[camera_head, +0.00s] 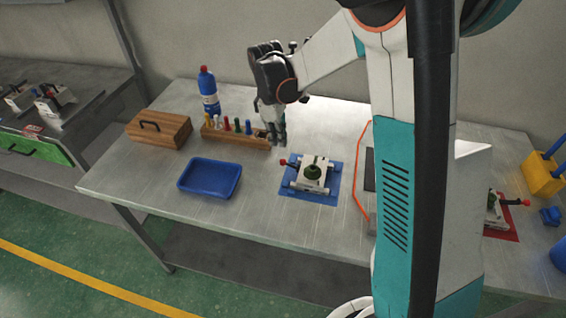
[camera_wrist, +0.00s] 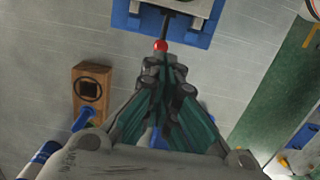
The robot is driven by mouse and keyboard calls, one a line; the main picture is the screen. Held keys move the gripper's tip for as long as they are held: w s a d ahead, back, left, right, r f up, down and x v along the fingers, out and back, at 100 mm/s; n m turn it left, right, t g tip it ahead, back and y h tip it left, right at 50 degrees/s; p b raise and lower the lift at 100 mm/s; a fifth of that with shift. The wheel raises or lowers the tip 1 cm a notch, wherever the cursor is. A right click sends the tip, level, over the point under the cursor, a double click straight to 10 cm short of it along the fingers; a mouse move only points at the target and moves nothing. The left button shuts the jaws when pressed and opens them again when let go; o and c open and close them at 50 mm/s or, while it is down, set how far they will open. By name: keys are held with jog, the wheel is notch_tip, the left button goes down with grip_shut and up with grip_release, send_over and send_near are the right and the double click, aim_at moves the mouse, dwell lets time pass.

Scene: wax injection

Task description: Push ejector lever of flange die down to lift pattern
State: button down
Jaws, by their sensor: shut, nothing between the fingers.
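My gripper (camera_head: 278,142) is shut and empty, pointing down, just above the knob in the head view. In the wrist view the red knob (camera_wrist: 160,45) shows just beyond the shut fingertips (camera_wrist: 164,62). I cannot tell whether they touch. Only part of the die shows there, at the top edge.
A blue tray (camera_head: 209,178), a wooden box (camera_head: 159,128) and a blue bottle (camera_head: 208,92) are to the left. Another die sits on a red mat (camera_head: 503,232) at right. The table front is clear.

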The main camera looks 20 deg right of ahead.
jog(key=shift+s+d+f+b, duration=0.15)
jog(key=shift+f+b, duration=0.85)
jog(key=shift+f, duration=0.65)
jog(key=shift+s+d+f+b, duration=0.1)
jog(key=shift+f+b, duration=0.85)
jog(key=shift+f, duration=0.8)
notch_tip(320, 180, down, 2)
jog(key=shift+f+b, duration=0.2)
jog(key=shift+b, duration=0.8)
jog(key=shift+w+r, duration=0.1)
jog(key=shift+r, duration=0.15)
jog(key=shift+w+a+r+p, duration=0.25)
jog(key=shift+w+a, duration=0.15)
jog(key=shift+a, duration=0.25)
jog(key=shift+w+a+r+p, duration=0.2)
jog(key=shift+w+a, duration=0.2)
jog(key=shift+a, duration=0.25)
notch_tip(320, 180, up, 12)
jog(key=shift+w+a, duration=0.3)
jog(key=shift+a, duration=0.15)
